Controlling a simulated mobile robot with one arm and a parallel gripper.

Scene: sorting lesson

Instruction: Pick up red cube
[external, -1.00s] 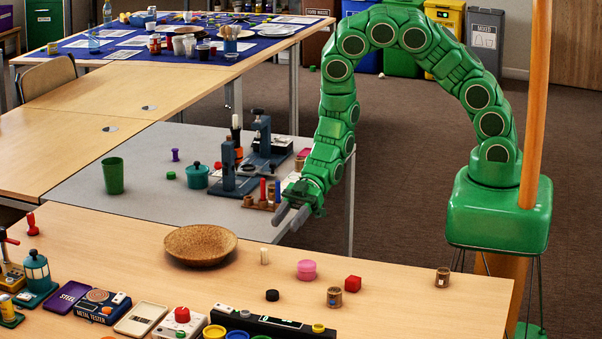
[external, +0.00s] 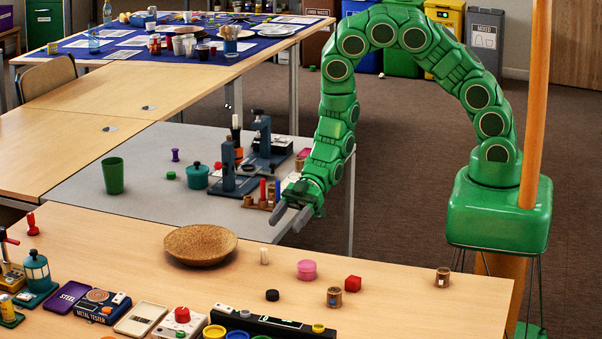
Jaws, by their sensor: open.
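The red cube (external: 353,283) sits on the front wooden table, right of a pink round container (external: 307,270) and just above and right of a small brown jar (external: 334,297). My gripper (external: 288,219) is open and empty. In the picture it is up and to the left of the cube, over the gap between the grey table and the wooden table. Its two grey fingers point down and to the left. Nothing hides the cube.
Blue presses (external: 262,140) stand on the grey table behind.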

